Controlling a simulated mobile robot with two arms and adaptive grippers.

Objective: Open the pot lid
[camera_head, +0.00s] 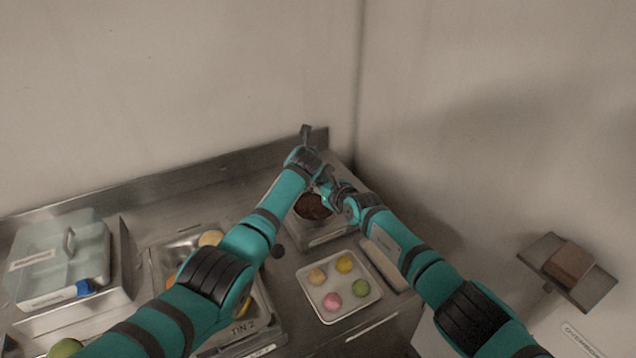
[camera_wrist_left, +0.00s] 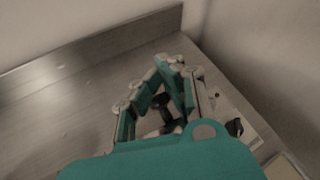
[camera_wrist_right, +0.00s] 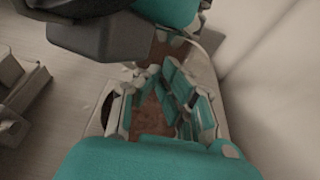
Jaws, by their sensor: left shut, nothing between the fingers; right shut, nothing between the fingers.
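The pot shows in the head view as a round vessel with dark brown contents (camera_head: 312,207) at the back corner of the counter. The brown contents also show in the right wrist view (camera_wrist_right: 152,118), behind my right fingers. My right gripper (camera_head: 326,184) is shut and empty, above the pot's back part; whether it touches the pot I cannot tell. My left gripper (camera_head: 305,133) is shut and empty, reaching past the pot toward the back wall. It also shows in the left wrist view (camera_wrist_left: 176,66).
A white tray (camera_head: 318,305) with several coloured round pieces stands in front of the pot. A metal tin (camera_head: 163,250) lies partly under my left arm. A clear lidded box (camera_head: 40,235) stands at the left. Walls close off the back and right. A small shelf (camera_head: 535,252) holds a brown block.

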